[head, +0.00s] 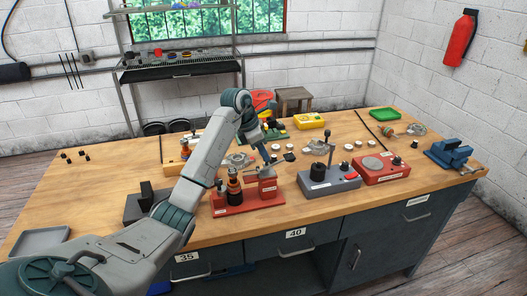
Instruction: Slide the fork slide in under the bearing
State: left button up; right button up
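A red fixture (248,199) stands near the front edge of the bench, left of centre. My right gripper is out of view.
A grey box with an upright lever (330,182) and a red box with a round plate (381,167) stand to the right. A blue vise (449,154) is at the far right. A grey tray (40,240) lies front left.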

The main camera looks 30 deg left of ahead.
pick_arm(q)
jog(key=shift+w+d+f, duration=0.1)
jog(key=shift+w+f, duration=0.05)
jog(key=shift+f, duration=0.35)
jog(key=shift+c, duration=0.2)
grip_shut()
jog(key=s+a, duration=0.1)
jog(key=s+a+b, duration=0.1)
jog(key=s+a, duration=0.1)
jog(key=shift+s, duration=0.25)
jog(key=shift+o, duration=0.2)
grip_release()
jog(key=shift+s+a, duration=0.2)
